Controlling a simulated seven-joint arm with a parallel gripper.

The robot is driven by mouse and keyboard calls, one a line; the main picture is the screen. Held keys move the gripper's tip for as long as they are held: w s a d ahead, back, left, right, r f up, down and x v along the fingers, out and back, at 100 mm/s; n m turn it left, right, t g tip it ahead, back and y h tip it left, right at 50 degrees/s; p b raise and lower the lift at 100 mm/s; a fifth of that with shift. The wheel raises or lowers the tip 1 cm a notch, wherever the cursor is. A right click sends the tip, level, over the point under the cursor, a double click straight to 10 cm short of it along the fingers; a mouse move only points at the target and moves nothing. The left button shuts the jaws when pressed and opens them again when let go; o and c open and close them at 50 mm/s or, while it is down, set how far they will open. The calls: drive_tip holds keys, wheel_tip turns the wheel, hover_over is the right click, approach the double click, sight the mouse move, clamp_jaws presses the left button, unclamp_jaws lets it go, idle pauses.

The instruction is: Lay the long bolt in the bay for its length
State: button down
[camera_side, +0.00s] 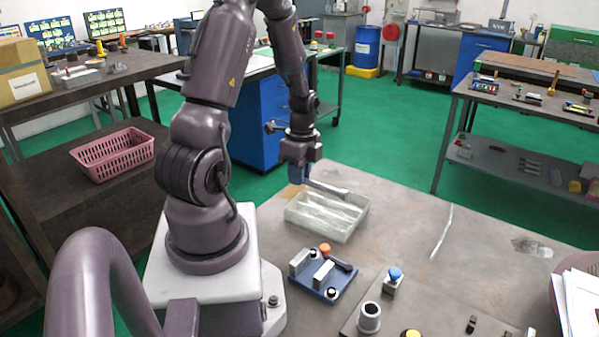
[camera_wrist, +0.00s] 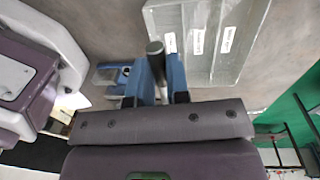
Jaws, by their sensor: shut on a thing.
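My gripper (camera_side: 301,186) is shut on the long bolt (camera_side: 328,188), a grey rod held roughly level, pointing right in the side view. The bolt is above the back part of a clear tray (camera_side: 313,227) and seems apart from it. In the wrist view the bolt (camera_wrist: 155,55) shows end-on between the blue fingers of my gripper (camera_wrist: 158,76). The tray (camera_wrist: 206,68) lies just right of it there, with long bays and white labels too small to read. I cannot tell the height of the bolt over the tray.
A blue-based fixture (camera_side: 322,284) with an orange-knobbed lever stands in front of the tray. A grey plate (camera_side: 350,325) with a ring-shaped part (camera_side: 369,318) and a blue-knobbed block (camera_side: 393,279) are nearer the front right. The table (camera_side: 405,222) right of the tray is mostly clear.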

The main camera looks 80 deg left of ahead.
drive_tip(key=shift+f, duration=3.7)
drive_tip(key=c, duration=1)
unclamp_jaws()
drive_tip(key=r, duration=0.8)
drive_tip(key=a+r, duration=0.1)
drive_tip(key=r, duration=0.4)
drive_tip(key=shift+w, duration=0.4)
